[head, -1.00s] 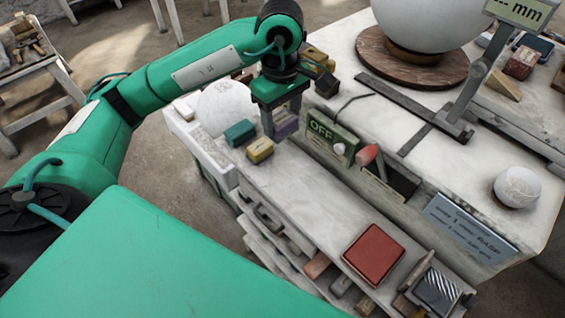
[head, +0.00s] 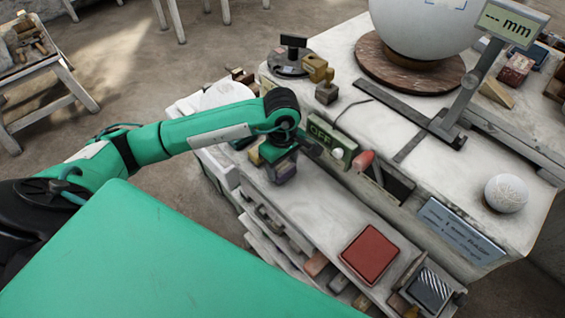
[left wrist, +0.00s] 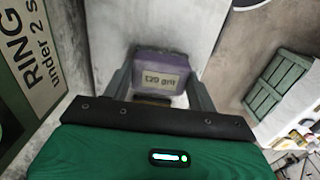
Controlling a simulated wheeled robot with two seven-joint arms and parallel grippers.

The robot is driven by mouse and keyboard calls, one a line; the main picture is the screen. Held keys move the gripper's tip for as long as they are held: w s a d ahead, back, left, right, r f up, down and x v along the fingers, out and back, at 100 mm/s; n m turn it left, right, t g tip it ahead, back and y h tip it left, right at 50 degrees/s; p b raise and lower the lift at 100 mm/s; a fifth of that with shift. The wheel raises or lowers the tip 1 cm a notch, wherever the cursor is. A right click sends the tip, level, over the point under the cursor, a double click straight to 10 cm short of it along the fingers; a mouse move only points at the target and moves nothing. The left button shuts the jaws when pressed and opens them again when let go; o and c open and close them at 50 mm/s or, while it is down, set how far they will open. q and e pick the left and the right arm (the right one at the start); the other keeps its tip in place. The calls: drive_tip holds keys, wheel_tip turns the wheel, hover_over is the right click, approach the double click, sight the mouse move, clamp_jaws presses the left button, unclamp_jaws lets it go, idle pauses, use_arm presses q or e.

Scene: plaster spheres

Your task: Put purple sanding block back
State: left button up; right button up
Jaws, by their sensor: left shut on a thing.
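The purple sanding block (left wrist: 160,62) sits between the two fingers of my left gripper (left wrist: 158,90) in the left wrist view, with a "120 grit" label facing the camera. In the head view my left gripper (head: 283,180) is shut on the purple block (head: 284,173) over the narrow front ledge (head: 318,205). I cannot tell whether the block touches the ledge. A yellow block (head: 255,156) lies just left of the gripper, partly hidden by the arm. My right gripper is not in view.
A red pad (head: 369,254) lies farther right along the ledge. A white sphere (head: 506,193) and a large globe on a wooden disc (head: 385,66) rest on the worktop. The ledge between gripper and red pad is clear.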

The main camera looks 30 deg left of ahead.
use_arm(q)
drive_tip(key=shift+f, duration=0.35)
drive_tip(key=shift+f, duration=0.1)
drive_tip(key=shift+f+b, duration=0.1)
drive_tip(key=shift+b, duration=0.2)
drive_tip(key=o, duration=1)
drive_tip(key=shift+o, duration=0.2)
